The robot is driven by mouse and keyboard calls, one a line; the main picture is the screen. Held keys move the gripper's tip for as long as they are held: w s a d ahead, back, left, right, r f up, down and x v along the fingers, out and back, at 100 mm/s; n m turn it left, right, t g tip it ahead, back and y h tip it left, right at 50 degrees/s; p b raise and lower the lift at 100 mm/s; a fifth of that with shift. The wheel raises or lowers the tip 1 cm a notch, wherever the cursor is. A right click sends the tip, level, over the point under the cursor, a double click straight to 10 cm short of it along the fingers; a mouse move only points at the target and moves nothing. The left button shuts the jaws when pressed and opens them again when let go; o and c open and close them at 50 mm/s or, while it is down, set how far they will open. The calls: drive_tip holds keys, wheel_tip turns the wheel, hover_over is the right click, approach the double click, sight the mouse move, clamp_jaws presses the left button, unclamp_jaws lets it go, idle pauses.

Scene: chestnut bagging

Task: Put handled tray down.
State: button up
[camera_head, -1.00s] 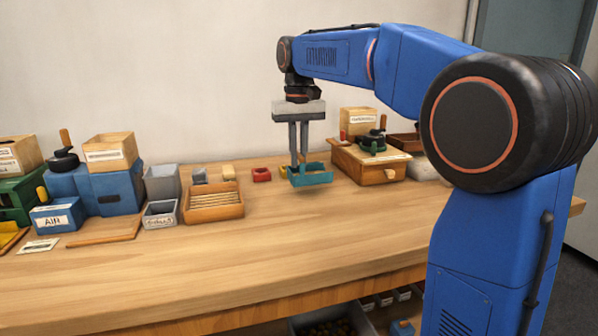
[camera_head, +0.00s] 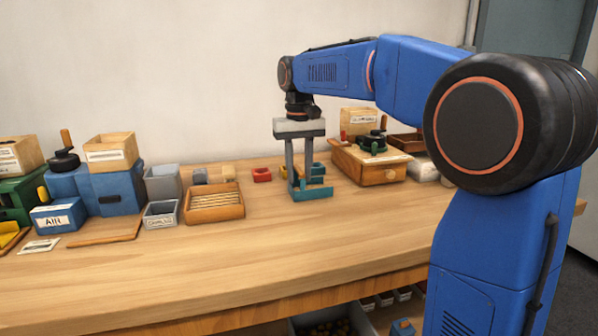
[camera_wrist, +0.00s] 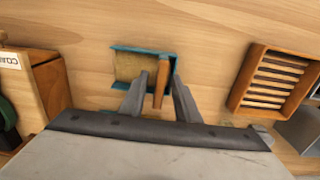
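The teal handled tray (camera_head: 313,194) rests on the wooden bench, below my gripper in the head view. In the wrist view the tray (camera_wrist: 121,47) shows a teal rim, a tan inside and an upright wooden handle (camera_wrist: 161,84). My gripper (camera_head: 300,181) points down over the tray. Its two fingers are spread, one on each side of the handle, with gaps visible in the wrist view (camera_wrist: 162,82). The fingers hide part of the tray in the head view.
A wooden slatted tray (camera_head: 214,215) stands to the left, with small grey bins beside it. A red block (camera_head: 262,175) lies behind left. A wooden box with a drawer (camera_head: 372,174) stands close on the right. The bench in front is clear.

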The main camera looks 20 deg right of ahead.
drive_tip(key=shift+r, duration=0.15)
wheel_tip(320, 180, up, 12)
idle(0.5)
